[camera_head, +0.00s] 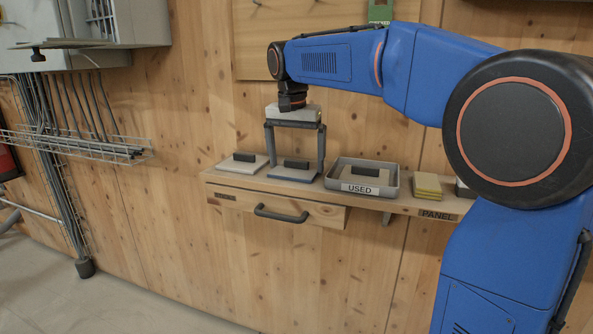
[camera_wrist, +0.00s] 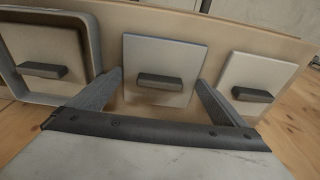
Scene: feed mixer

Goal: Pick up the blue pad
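The blue pad (camera_head: 290,177) lies flat on the wooden shelf. It is a grey-topped plate with a blue edge and a dark block handle on top. In the wrist view the pad (camera_wrist: 165,55) is in the middle, its handle (camera_wrist: 160,82) crossing the gap between my fingers. My gripper (camera_head: 296,166) points down over the pad, with its two fingers wide apart, one toward each side. My gripper (camera_wrist: 159,79) is open in the wrist view, with nothing held between the fingers. I cannot tell whether the fingertips touch the pad or shelf.
A pale pad (camera_head: 238,165) with a dark handle lies close to the left. A grey tray marked USED (camera_head: 359,188) stands close to the right, holding another pad. Yellow-edged pads (camera_head: 427,186) are farther right. The wooden wall stands behind the shelf (camera_head: 400,203).

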